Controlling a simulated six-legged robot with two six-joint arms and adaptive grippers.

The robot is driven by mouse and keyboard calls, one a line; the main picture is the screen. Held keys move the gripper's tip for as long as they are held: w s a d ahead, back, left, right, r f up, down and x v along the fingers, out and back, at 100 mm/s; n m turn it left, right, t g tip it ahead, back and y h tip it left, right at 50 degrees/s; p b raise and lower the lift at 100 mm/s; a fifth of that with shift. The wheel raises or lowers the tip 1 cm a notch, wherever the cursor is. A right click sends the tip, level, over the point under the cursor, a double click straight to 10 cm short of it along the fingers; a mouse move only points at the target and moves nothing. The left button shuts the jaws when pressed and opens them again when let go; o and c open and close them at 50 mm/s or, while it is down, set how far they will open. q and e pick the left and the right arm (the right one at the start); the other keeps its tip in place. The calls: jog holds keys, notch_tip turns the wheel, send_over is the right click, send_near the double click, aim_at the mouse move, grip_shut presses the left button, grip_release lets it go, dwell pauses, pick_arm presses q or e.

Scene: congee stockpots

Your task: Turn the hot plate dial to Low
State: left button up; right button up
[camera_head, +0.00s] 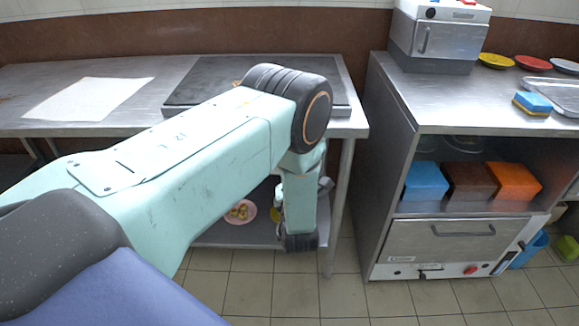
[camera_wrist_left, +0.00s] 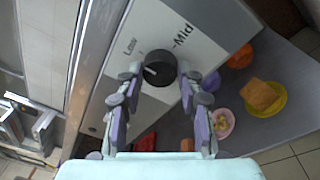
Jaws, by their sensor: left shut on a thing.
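The black hot plate dial (camera_wrist_left: 160,68) sits on a pale panel (camera_wrist_left: 205,22) in the left wrist view. "Low" is printed to its upper left and "Mid" to its upper right. A short white mark on the dial's face lies on its left side, a little below the direction of the "Low" label. My left gripper (camera_wrist_left: 159,77) has its two fingers on opposite sides of the dial, shut on it. In the head view, my left arm hides the dial and most of the gripper. The dark griddle top (camera_head: 205,82) shows behind the arm. My right gripper is in neither view.
A pink plate with food (camera_wrist_left: 222,122) and a yellow plate with a brown block (camera_wrist_left: 264,97) lie on the shelf below. A steel counter (camera_head: 440,100) stands to the right, with tiled floor between. White paper (camera_head: 88,98) lies on the left table.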

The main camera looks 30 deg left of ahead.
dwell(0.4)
pick_arm(q)
jog(key=o, duration=1.2)
jog(key=shift+s+d, duration=0.1)
jog(key=v, duration=1.1)
jog(key=shift+s+d, duration=0.25)
jog(key=shift+s, duration=0.05)
